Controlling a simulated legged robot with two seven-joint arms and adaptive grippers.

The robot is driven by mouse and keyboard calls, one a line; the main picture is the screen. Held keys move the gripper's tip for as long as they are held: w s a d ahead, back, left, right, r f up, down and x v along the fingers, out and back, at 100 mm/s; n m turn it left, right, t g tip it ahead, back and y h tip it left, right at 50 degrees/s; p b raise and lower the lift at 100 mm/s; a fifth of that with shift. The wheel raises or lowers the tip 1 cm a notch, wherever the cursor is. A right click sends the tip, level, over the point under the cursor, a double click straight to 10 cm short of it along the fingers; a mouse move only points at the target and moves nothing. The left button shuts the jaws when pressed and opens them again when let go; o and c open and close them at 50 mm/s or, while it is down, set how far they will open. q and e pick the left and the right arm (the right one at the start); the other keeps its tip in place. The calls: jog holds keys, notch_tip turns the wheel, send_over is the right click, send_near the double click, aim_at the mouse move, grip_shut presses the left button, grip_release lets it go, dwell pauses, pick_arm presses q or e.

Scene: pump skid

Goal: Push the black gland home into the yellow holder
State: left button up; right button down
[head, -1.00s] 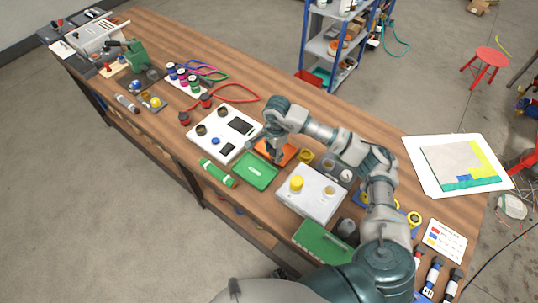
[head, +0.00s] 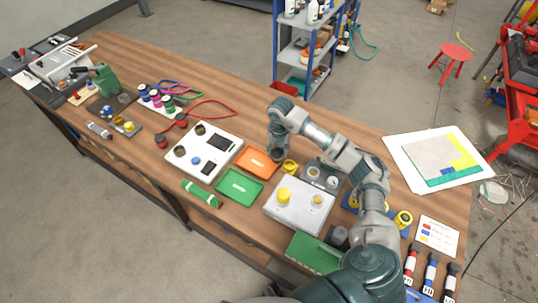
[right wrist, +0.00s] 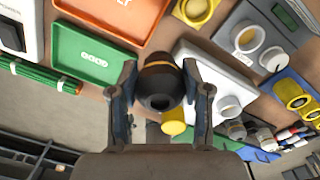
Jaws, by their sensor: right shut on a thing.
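My right gripper (head: 276,154) is shut on the black gland (right wrist: 157,88), a dark round piece with a brownish band, held between its two fingers in the right wrist view. In the head view the gripper hangs over the far right edge of the orange tray, and the gland is hard to make out. The yellow holder (head: 290,167) stands on the bench just right of the gripper. It also shows at the top of the right wrist view (right wrist: 196,8), apart from the gland, with an open round top. My left gripper is not in view.
The orange tray (head: 257,164) and green tray (head: 239,187) lie left of the holder. A white box with a yellow knob (head: 284,195) stands in front of it. A grey unit with round white parts (head: 323,176) stands close on its right.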

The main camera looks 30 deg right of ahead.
jog(key=m, duration=0.1)
jog(key=d+m, duration=0.1)
jog(key=m, duration=0.2)
jog(key=shift+d+f+m, duration=0.3)
jog(key=shift+d+m, duration=0.1)
jog(key=d+f+m+b, duration=0.1)
jog(key=f+m+b, duration=0.1)
jog(key=m, duration=0.2)
jog(key=d+f+m+b, duration=0.1)
jog(key=d+f+m, duration=0.1)
jog(key=m, duration=0.2)
jog(key=d+f+m+b, duration=0.2)
jog(key=m, duration=0.2)
jog(key=shift+s+d+f+b, duration=0.2)
jog(key=shift+f+b, duration=0.1)
jog(key=shift+f, duration=0.15)
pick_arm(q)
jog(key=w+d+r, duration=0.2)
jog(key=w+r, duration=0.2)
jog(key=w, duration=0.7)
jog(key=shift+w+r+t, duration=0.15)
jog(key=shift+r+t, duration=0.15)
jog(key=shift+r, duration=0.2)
